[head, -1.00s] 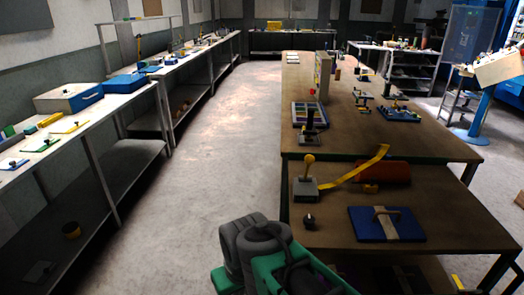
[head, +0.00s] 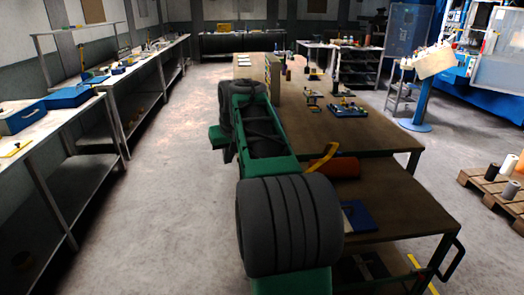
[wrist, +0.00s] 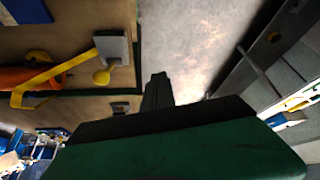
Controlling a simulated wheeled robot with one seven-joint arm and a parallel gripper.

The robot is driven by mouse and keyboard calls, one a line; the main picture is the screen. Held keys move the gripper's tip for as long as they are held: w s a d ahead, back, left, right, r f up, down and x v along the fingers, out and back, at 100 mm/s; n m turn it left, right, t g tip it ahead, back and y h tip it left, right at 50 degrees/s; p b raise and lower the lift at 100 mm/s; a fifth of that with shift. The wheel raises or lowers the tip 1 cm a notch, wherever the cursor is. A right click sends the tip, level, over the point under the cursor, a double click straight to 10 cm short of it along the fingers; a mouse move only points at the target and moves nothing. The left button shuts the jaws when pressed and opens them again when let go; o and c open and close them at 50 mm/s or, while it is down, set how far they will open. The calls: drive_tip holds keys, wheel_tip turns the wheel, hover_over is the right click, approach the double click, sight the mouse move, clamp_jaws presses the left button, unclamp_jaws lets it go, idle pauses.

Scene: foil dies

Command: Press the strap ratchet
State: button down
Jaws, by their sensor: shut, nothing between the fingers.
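The strap ratchet has a grey block body (wrist: 115,52) and a yellow ball-ended lever (wrist: 102,76). It sits near the bench edge in the wrist view. A yellow strap (wrist: 55,70) runs from it across an orange roll (wrist: 18,78). In the head view only the strap (head: 322,158) and the roll (head: 340,167) show; my arm hides the ratchet body and lever. My gripper (wrist: 157,78) is shut and empty. In the wrist view its fingertips are to the right of the ratchet, against the floor past the bench edge, and apart from it.
The near bench (head: 410,205) also bears a blue board (head: 357,216), partly hidden by my arm. A higher bench (head: 370,135) with several fixtures stands behind. A long shelf bench (head: 80,125) runs along the left. The floor aisle (head: 185,150) between them is clear.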

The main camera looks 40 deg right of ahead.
drive_tip(key=w+d+r+m+h, duration=0.1)
drive_tip(key=d+r, duration=0.2)
drive_tip(key=d, duration=1.1)
drive_tip(key=shift+d, duration=0.1)
drive_tip(key=f, duration=0.3)
drive_tip(key=w+f, duration=0.1)
drive_tip(key=f, duration=0.1)
drive_tip(key=d+f+p, duration=0.1)
drive_tip(key=f, duration=0.2)
drive_tip(key=shift+w+f, duration=0.35)
drive_tip(key=shift+w, duration=0.05)
drive_tip(key=shift+s+a+f, duration=0.1)
drive_tip(key=shift+s+f, duration=0.15)
drive_tip(key=shift+s, duration=0.1)
drive_tip(key=shift+s+f, duration=0.1)
